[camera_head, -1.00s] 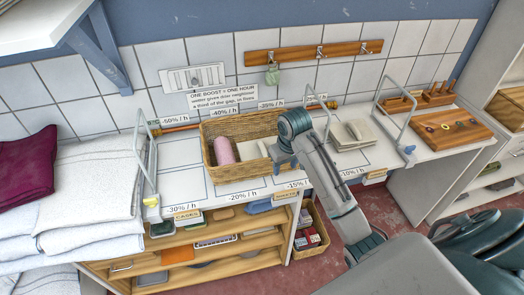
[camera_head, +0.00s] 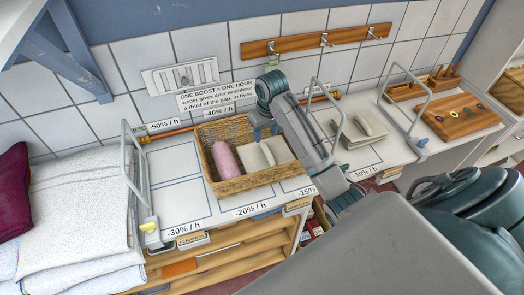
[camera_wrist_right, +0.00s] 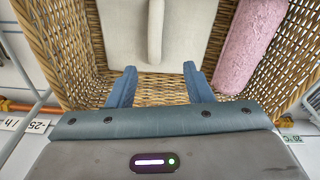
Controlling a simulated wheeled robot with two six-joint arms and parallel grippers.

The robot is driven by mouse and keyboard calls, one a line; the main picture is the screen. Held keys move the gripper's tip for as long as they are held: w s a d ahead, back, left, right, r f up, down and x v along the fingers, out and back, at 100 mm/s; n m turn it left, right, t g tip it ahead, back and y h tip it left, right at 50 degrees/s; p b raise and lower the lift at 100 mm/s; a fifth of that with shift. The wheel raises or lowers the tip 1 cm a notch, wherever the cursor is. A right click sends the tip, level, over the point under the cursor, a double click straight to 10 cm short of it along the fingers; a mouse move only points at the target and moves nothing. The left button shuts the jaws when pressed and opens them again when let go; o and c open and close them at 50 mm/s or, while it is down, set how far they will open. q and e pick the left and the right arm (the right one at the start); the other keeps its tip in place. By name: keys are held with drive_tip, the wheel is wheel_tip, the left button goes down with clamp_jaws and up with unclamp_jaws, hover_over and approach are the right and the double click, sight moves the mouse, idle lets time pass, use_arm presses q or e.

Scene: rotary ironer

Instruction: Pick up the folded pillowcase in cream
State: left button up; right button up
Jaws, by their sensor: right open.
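The cream folded pillowcase (camera_head: 262,154) lies flat in the wicker basket (camera_head: 232,187), with a raised ridge along its middle. It also shows at the top of the right wrist view (camera_wrist_right: 125,28). A pink rolled cloth (camera_head: 226,160) lies beside it in the basket. My right gripper (camera_wrist_right: 160,84) is open and empty. In the head view it is above the back of the basket. In the wrist view its two blue fingers point toward the pillowcase, with bare wicker between them and the pillowcase's near edge. My left gripper is not in view.
A similar pale folded stack (camera_head: 352,130) lies right of the basket. Wire frames (camera_head: 128,165) stand on the counter. White folded linens (camera_head: 75,215) and a maroon cloth (camera_head: 14,195) are at the left. Hooks (camera_head: 324,40) line the wall. The counter left of the basket is clear.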

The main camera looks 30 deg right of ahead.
sight(267, 149)
drive_tip(key=f, duration=0.1)
drive_tip(key=f+p, duration=0.1)
drive_tip(key=shift+s+f, duration=0.3)
drive_tip(key=shift+s, duration=0.1)
drive_tip(key=shift+w+f, duration=0.1)
drive_tip(key=shift+f, duration=0.15)
drive_tip(key=f+p, duration=0.2)
drive_tip(key=f, duration=0.1)
drive_tip(key=w+f+p, duration=0.1)
drive_tip(key=shift+w+d+f, duration=0.1)
drive_tip(key=shift+d+f, duration=0.05)
drive_tip(key=shift+d, duration=0.2)
drive_tip(key=shift+f, duration=0.45)
drive_tip(key=shift+c, duration=0.3)
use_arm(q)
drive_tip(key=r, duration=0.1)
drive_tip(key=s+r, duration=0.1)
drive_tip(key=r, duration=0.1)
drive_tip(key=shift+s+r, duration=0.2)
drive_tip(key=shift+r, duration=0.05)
use_arm(e)
clamp_jaws()
